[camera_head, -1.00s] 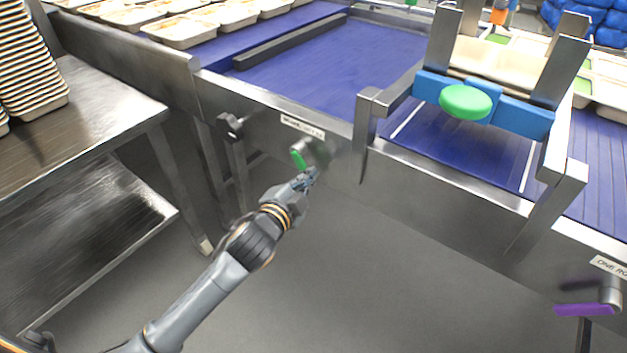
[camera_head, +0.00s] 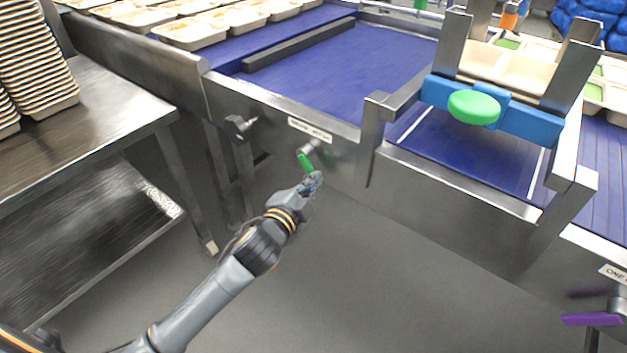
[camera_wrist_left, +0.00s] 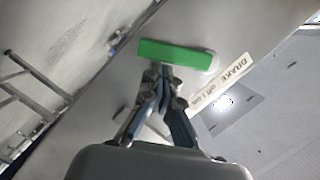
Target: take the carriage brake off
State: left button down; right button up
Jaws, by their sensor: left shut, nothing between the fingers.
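The brake lever with a green handle (camera_head: 305,163) is on the steel side of the conveyor frame, below a white label (camera_head: 310,130). In the left wrist view the green handle (camera_wrist_left: 172,53) lies across, just beyond the fingertips, and the label (camera_wrist_left: 222,85) reads "BRAKE off | on". My left gripper (camera_head: 316,179) is shut and empty, at the handle's lower end. In the left wrist view its closed fingers (camera_wrist_left: 158,78) point at the handle; I cannot tell whether they touch it. My right gripper is not in view.
A steel table (camera_head: 110,105) with stacked trays (camera_head: 45,75) stands at left. A carriage frame with a green button (camera_head: 474,107) spans the blue belt (camera_head: 350,60). A purple lever (camera_head: 590,320) is at lower right. Floor in front is clear.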

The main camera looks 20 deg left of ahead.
pick_arm(q)
jog(key=shift+a+f, duration=0.1)
jog(key=shift+f, duration=0.05)
jog(key=w+a+f+m+t+b, duration=0.2)
jog(key=a+m+b, duration=0.3)
jog(key=m, duration=0.8)
jog(key=shift+a+f+t+h+b, duration=0.25)
jog(key=shift+f+t+h+b, duration=0.05)
jog(key=shift+f+t+b, duration=0.2)
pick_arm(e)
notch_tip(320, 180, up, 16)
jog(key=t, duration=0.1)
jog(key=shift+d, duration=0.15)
pick_arm(q)
jog(key=shift+w+r, duration=0.1)
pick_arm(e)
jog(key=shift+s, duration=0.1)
